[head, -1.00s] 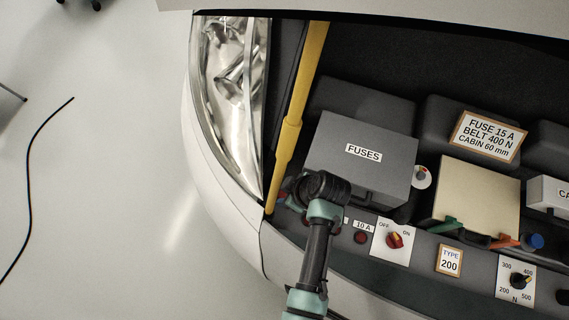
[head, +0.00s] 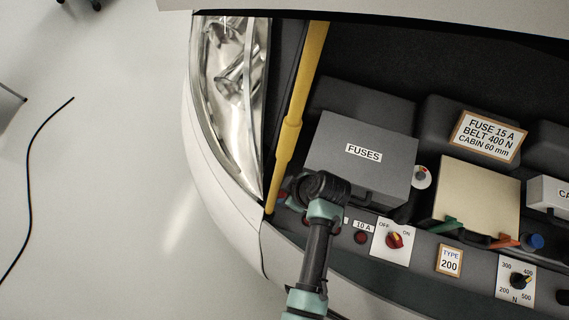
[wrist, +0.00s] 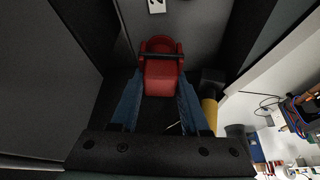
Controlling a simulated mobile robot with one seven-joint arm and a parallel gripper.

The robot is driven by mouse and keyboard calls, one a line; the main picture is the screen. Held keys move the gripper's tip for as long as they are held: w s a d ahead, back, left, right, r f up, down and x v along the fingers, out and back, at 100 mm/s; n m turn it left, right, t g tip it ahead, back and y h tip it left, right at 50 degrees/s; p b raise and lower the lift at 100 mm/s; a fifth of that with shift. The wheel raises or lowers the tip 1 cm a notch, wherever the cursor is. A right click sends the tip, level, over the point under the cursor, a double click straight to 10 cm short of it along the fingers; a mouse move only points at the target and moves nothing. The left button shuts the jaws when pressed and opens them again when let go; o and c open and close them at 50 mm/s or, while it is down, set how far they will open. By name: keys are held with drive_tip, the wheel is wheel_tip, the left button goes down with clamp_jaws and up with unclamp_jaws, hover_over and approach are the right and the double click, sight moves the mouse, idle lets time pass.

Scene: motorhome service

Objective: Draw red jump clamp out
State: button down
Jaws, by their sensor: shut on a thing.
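The red jump clamp (wrist: 160,77) shows in the middle of the wrist view, with a dark bar across its upper part. My gripper (wrist: 160,84) is shut on it, with one blue finger along each side. The clamp stands against a grey panel between dark walls. In the head view my arm's end is over the left front corner of the engine bay, and it hides the gripper's fingers and most of what lies under them.
A grey FUSES box (head: 362,155) stands just right of my arm. A yellow strut (head: 292,120) rises close on the left, beside the headlight (head: 232,85). A red switch on an OFF/ON plate (head: 393,253) lies to the right on the front ledge.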

drive_tip(key=shift+r, duration=0.1)
drive_tip(key=shift+r+p, duration=1.4)
drive_tip(key=shift+r, duration=0.05)
